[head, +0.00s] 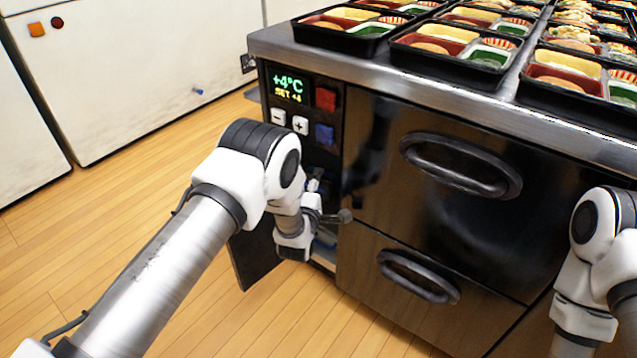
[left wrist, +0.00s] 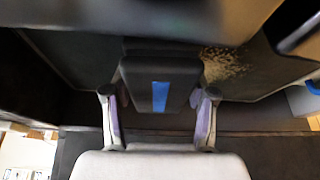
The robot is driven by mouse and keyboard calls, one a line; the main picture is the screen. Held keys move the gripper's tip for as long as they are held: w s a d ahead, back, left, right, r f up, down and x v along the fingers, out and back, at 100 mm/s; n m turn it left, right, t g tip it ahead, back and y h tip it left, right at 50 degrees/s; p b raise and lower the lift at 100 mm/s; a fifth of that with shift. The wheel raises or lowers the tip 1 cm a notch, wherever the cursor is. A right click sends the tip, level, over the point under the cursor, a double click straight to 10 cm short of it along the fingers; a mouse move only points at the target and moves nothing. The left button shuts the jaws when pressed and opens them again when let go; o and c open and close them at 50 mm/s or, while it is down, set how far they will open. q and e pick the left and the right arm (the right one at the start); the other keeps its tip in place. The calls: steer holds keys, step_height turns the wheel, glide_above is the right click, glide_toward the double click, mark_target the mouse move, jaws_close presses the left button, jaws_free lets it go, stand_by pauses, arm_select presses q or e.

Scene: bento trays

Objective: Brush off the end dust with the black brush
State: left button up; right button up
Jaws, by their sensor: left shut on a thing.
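The black brush (left wrist: 160,112), with a blue stripe on its block, sits between the two fingers of my left gripper (left wrist: 160,97) in the left wrist view. The gripper is shut on it. A tan patch of dust (left wrist: 226,64) lies on a dark panel (left wrist: 85,55), to the right of the brush's upper end. I cannot tell whether the brush touches the panel. In the head view my left gripper (head: 325,216) is at the open compartment below the control panel; the brush and dust cannot be made out there. My right arm shows at the right edge, its gripper out of frame.
The dark compartment door (head: 254,250) stands open left of my gripper. The control panel (head: 300,105) is above, and drawer handles (head: 460,165) stick out to the right. Bento trays (head: 447,52) fill the steel counter top. The wooden floor at left is clear.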

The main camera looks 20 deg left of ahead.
mark_target(305, 171)
arm_select(q)
steer(key=shift+f+b, duration=3.35)
steer(key=shift+f, duration=2.35)
step_height(305, 171, up, 10)
steer(key=p, duration=0.9)
steer(key=shift+p, duration=0.3)
step_height(305, 171, up, 3)
steer(key=p, duration=0.2)
steer(key=shift+w+r+p, duration=0.1)
steer(key=shift+p, duration=0.2)
steer(key=shift+w+a, duration=0.1)
steer(key=shift+a, duration=0.15)
steer(key=shift+w+a+f+b, duration=0.1)
steer(key=shift+w+a+b, duration=0.2)
steer(key=shift+a, duration=0.65)
steer(key=shift+w+a+f+b, duration=0.1)
steer(key=shift+w+a+b, duration=0.15)
steer(key=shift+a, duration=0.65)
step_height(305, 171, down, 3)
steer(key=b, duration=0.2)
steer(key=shift+w+f+b, duration=0.1)
steer(key=shift+w+b, duration=0.05)
steer(key=shift+b, duration=0.15)
steer(key=shift+w+d+f+b, duration=0.1)
steer(key=shift+f+b, duration=1.8)
steer(key=shift+f, duration=1)
